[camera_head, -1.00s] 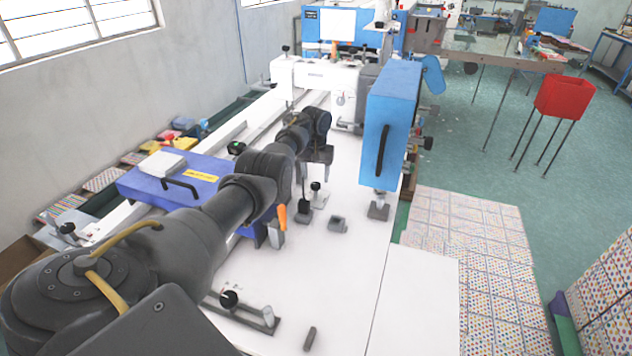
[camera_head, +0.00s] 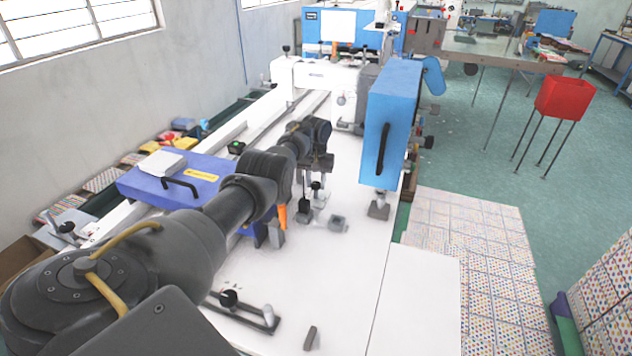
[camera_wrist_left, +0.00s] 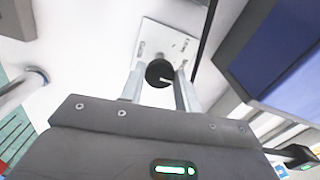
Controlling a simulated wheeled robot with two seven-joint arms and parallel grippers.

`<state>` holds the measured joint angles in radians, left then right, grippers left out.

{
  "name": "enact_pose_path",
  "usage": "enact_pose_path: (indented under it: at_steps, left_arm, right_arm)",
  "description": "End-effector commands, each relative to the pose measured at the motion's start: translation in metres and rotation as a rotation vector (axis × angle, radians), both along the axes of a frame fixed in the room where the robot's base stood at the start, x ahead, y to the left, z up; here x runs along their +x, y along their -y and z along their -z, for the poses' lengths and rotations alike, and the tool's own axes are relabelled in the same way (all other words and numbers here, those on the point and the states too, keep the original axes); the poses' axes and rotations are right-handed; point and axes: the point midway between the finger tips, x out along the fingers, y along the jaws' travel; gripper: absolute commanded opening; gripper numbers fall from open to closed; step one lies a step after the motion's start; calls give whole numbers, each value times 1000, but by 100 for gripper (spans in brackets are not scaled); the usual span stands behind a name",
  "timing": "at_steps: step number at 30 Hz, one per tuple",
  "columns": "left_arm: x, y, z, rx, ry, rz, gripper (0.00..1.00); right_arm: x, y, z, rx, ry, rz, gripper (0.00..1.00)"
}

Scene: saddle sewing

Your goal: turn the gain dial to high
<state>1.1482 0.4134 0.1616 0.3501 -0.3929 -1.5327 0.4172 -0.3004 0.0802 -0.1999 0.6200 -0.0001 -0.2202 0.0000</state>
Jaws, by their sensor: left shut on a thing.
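The gain dial is a small black knob (camera_wrist_left: 160,72) with a white pointer line, on a pale square plate (camera_wrist_left: 183,43) with small marks that I cannot read. In the left wrist view its pointer line points to the right. My left gripper (camera_wrist_left: 158,85) has one finger on each side of the knob and is shut on it. In the head view the dial (camera_head: 316,187) stands on the white bench top, with my left gripper (camera_head: 315,184) right over it. My right gripper is not in view.
A grey block (camera_head: 338,223) and a dark-based post (camera_head: 304,207) stand close to the dial. A tall blue machine housing (camera_head: 392,120) rises to the right. A blue-purple case (camera_head: 180,178) lies to the left. Another black knob (camera_head: 229,298) is near the front.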

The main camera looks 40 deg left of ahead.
Motion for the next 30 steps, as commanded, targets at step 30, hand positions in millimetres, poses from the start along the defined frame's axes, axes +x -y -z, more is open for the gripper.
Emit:
enact_pose_path:
  at_steps: [30]
  left_arm:
    - [0,0,1,-1,0,678,9]
  right_arm:
    - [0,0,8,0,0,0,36]
